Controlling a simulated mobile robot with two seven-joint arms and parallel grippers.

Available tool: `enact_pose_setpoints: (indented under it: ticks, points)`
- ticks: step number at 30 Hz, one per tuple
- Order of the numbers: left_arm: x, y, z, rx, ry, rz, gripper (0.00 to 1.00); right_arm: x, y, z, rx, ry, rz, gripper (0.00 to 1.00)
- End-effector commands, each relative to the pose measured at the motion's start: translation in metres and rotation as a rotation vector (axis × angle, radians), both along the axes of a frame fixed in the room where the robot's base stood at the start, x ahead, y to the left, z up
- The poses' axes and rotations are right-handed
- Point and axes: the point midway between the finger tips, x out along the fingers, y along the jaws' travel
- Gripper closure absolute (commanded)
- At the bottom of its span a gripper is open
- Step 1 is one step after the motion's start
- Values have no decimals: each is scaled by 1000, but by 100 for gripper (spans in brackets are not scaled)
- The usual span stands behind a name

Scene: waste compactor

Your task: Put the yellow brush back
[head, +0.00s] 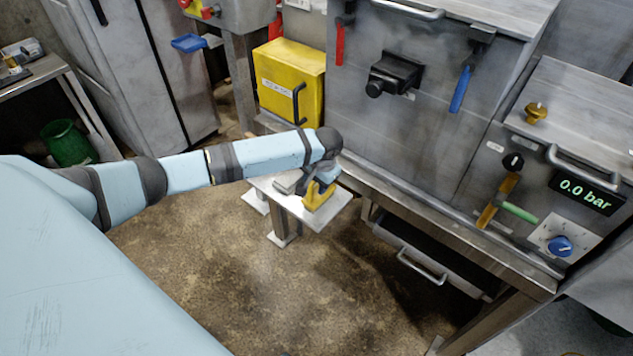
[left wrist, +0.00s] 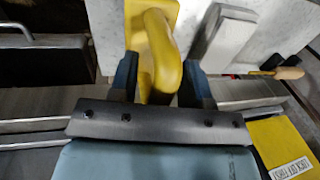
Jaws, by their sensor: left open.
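The yellow brush (head: 319,197), a block with a curved handle, is on the small metal stand (head: 338,216), partly hidden by my left gripper (head: 320,182). In the left wrist view the yellow brush (left wrist: 163,50) shows large. Its handle lies between the two blue fingers of my left gripper (left wrist: 160,78). The gripper is open around the handle; whether a finger touches it I cannot tell. My right gripper is not in view.
A grey block (left wrist: 222,38) lies beside the brush on the stand. A yellow box (head: 290,82) is behind my left arm. The steel compactor front (head: 420,130) and an open drawer (head: 425,250) are to the right. The floor in front is clear.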

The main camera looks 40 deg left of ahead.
Motion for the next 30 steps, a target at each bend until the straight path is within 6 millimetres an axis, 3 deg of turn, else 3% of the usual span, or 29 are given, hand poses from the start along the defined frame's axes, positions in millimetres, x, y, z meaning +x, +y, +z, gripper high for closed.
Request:
enact_pose_setpoints:
  ticks: [5,15,21,25,30]
  points:
    - [0,-4,24,-1,-3,-2,56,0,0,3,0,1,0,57]
    - [-1,-18,94,-1,-3,-1,56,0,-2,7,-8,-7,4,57]
    - [-1,-23,115,-1,-1,-1,56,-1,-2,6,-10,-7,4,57]
    - [-8,-37,103,-34,-17,-28,56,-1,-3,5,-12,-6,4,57]
    - [-38,-96,44,-186,-121,-140,56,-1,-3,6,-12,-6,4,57]
